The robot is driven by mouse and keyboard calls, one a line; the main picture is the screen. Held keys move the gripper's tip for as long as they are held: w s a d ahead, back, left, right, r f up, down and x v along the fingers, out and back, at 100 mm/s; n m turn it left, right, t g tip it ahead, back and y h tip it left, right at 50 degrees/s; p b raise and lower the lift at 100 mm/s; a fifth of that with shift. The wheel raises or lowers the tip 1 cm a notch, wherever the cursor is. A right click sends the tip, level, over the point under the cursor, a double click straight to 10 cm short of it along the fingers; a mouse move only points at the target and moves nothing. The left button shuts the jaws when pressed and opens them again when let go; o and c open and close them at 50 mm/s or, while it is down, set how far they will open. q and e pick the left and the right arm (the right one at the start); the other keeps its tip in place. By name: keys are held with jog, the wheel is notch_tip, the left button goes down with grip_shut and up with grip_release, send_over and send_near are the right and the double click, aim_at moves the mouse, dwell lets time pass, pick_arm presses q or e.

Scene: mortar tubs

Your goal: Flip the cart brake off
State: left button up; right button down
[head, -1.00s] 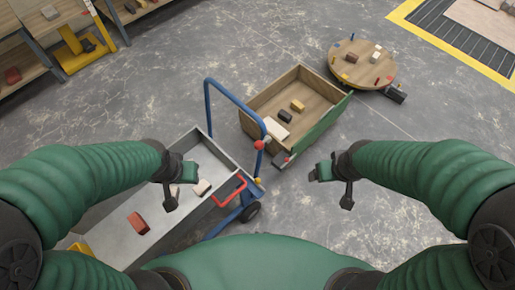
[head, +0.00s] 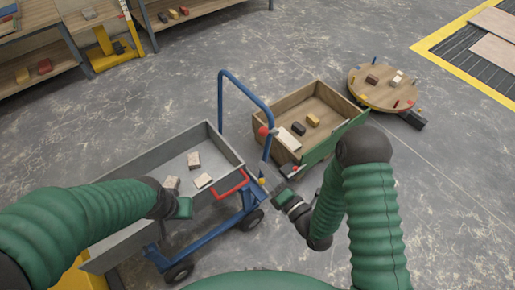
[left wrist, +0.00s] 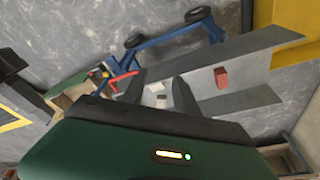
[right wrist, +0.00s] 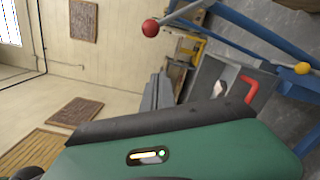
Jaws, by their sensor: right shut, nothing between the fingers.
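The cart has a blue frame and push handle (head: 221,95) and a grey metal tray (head: 222,142). A red ball knob (head: 263,131) sits by the handle post; it also shows in the right wrist view (right wrist: 150,28). A yellow knob (head: 262,181) sits lower, near a red bent bar (head: 232,186). I cannot tell which is the brake. My right gripper (head: 280,190) is shut and empty, just right of the yellow knob, apparently apart from it. My left gripper (head: 186,207) is over the tray; its fingers look open in the left wrist view (left wrist: 169,90).
Pale blocks (head: 194,160) lie in the tray. A wooden box cart (head: 318,88) with a green side stands close behind my right gripper. A round wooden turntable (head: 362,94) is farther right. Shelves (head: 60,76) stand at the back left. Floor between is clear.

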aim_at(262, 135)
jog(key=shift+w, duration=0.15)
jog(key=w+a+r, duration=0.1)
jog(key=w+r, duration=0.1)
jog(key=w, duration=0.7)
jog(key=shift+a, duration=0.25)
jog(key=shift+a+p, duration=0.1)
jog(key=shift+p, duration=0.2)
jog(key=shift+w+d+r+m+p, duration=0.35)
jog(key=shift+d+r+m, duration=0.2)
jog(key=shift+r+m, duration=0.3)
jog(key=w+d+r+m, duration=0.3)
jog(key=w+d+m, duration=0.3)
jog(key=d+m, duration=0.3)
jog(key=shift+w+d+r+g, duration=0.2)
jog(key=shift+w+r+g, duration=0.1)
jog(key=shift+w, duration=0.1)
